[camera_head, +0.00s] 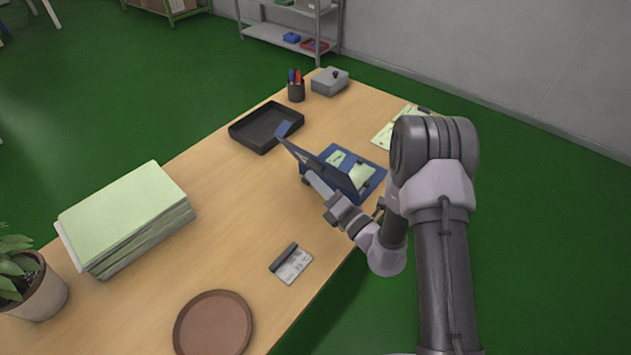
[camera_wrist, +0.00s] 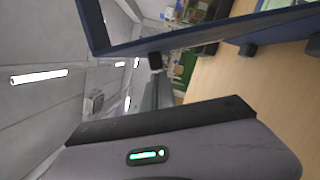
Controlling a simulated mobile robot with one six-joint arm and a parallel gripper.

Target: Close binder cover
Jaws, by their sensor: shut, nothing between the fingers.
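The blue binder (camera_head: 372,184) lies open on the wooden table, with pale green papers (camera_head: 361,174) on its inside. Its dark blue cover (camera_head: 322,170) stands raised at a slant on the binder's left side. My gripper (camera_head: 316,184) is low at the near left side of the cover, shut and empty. I cannot tell whether it touches the cover. In the wrist view, a dark panel with a blue edge (camera_wrist: 190,38), which looks like the cover, is above the gripper body; the fingertips are not clear there.
A black tray (camera_head: 250,142) lies behind the binder, with a pen cup (camera_head: 296,91) and grey box (camera_head: 329,82) farther back. A green paper stack (camera_head: 125,205), brown round tray (camera_head: 213,325), card with a dark clip (camera_head: 293,266) and potted plant (camera_head: 38,290) are left and nearer. The table middle is clear.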

